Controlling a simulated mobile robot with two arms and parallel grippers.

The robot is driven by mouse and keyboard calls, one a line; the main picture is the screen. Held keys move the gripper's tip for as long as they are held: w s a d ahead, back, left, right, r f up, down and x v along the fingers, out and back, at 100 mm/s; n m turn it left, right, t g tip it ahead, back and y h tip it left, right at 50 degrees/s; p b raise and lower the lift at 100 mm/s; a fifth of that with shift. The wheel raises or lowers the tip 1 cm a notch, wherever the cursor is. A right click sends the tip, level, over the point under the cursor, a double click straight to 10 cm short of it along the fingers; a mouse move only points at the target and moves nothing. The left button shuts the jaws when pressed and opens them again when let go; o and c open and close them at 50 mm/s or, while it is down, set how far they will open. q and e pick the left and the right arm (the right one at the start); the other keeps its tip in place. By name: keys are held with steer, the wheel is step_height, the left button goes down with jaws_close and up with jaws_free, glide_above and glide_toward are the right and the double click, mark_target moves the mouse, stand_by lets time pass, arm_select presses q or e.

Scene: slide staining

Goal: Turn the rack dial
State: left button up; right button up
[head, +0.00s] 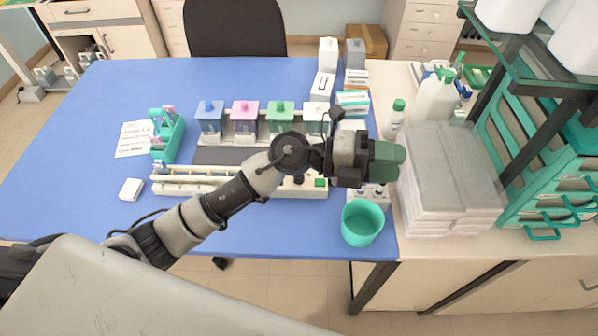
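A long pale rack (190,181) lies along the front middle of the blue table. At its right end is a white section with a small dark knob (298,180), which looks like the dial, and a green patch (320,183). My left arm crosses above the rack and hides part of it. My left gripper (388,161), with green fingertips, hangs above the table's right edge, to the right of the knob and apart from it. I see the gripper from above and cannot make out a gap between its fingers. My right gripper is out of view.
Blue (209,119), pink (244,119) and green-lidded (280,119) jars stand behind the rack. A teal slide holder (167,136) is at left. A teal cup (362,223) stands at the front right corner. A white bottle (393,120) is beyond the gripper.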

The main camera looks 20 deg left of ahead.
arm_select(q)
steer(key=w+a+f+m+g+y, duration=0.1)
steer(key=w+a+f+g+y, duration=0.2)
steer(key=a+y, duration=0.6)
steer(key=w+a+f+m+y, duration=0.2)
steer(key=w+a+f+y, duration=0.3)
steer(key=a+y, duration=0.4)
steer(key=f+p, duration=0.1)
steer(key=f, duration=0.2)
steer(key=s+f+p, duration=0.1)
steer(key=f, duration=0.2)
steer(key=f+p, duration=0.1)
steer(key=f, duration=0.2)
steer(key=shift+s+d+f, duration=0.15)
steer(key=shift+f, duration=0.85)
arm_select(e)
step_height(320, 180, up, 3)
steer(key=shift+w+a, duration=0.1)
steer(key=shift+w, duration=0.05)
